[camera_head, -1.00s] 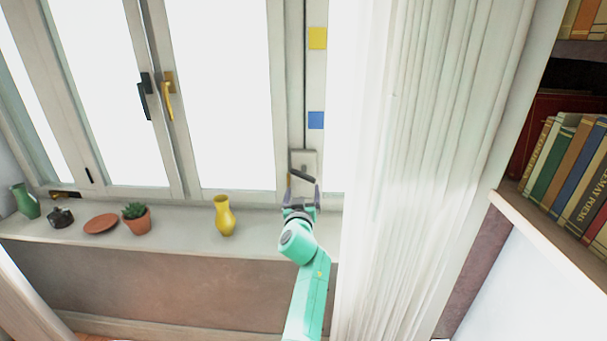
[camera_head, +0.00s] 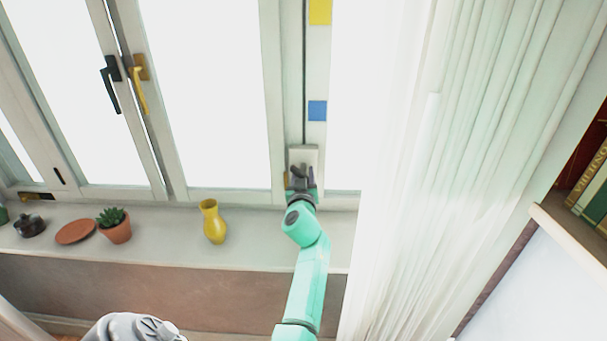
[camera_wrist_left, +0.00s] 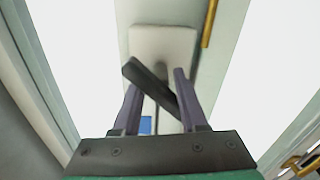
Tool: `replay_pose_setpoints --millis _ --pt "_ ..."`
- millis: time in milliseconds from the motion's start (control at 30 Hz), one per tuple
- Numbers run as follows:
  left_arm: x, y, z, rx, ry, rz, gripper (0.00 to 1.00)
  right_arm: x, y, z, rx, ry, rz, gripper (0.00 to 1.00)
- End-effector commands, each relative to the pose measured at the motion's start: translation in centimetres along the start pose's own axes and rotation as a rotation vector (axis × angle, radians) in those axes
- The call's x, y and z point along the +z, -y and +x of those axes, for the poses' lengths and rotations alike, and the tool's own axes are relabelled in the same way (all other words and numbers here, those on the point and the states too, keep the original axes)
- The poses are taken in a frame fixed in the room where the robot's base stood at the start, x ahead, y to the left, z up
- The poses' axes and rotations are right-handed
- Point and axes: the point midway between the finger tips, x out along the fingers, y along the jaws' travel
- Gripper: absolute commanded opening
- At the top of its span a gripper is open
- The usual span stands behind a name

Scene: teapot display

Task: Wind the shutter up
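The shutter's winder is a pale plate (camera_head: 304,152) with a dark crank handle, low on the window frame. The plate also shows in the left wrist view (camera_wrist_left: 160,42), with the dark handle (camera_wrist_left: 142,76) slanting across in front of it. My left gripper (camera_head: 301,174) is at the winder, its purple fingers (camera_wrist_left: 157,82) apart on either side of part of the handle. The gap between fingers and handle suggests it is not clamped. In the head view the gripper mostly hides the handle. My right gripper is not in view.
A yellow vase (camera_head: 213,222), a potted plant (camera_head: 115,228), a terracotta dish (camera_head: 76,232) and a dark pot (camera_head: 30,226) stand on the sill left of my arm. A white curtain (camera_head: 430,180) hangs close on the right. Yellow (camera_head: 320,11) and blue (camera_head: 317,110) squares mark the frame above.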

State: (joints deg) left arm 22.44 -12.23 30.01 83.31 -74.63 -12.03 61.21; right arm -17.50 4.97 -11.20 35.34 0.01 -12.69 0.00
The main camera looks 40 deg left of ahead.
Motion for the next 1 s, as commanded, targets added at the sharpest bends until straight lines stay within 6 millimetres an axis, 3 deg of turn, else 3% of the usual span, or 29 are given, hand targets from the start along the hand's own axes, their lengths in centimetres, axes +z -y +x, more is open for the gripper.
replay_pose_setpoints --millis 567,1000 --pt "0.0 -0.2 0.0 0.004 -0.001 0.039 0.00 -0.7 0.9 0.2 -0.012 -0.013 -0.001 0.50" --pt "0.2 -0.1 0.0 0.006 -0.001 0.332 0.00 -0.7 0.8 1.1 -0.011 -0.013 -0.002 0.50"
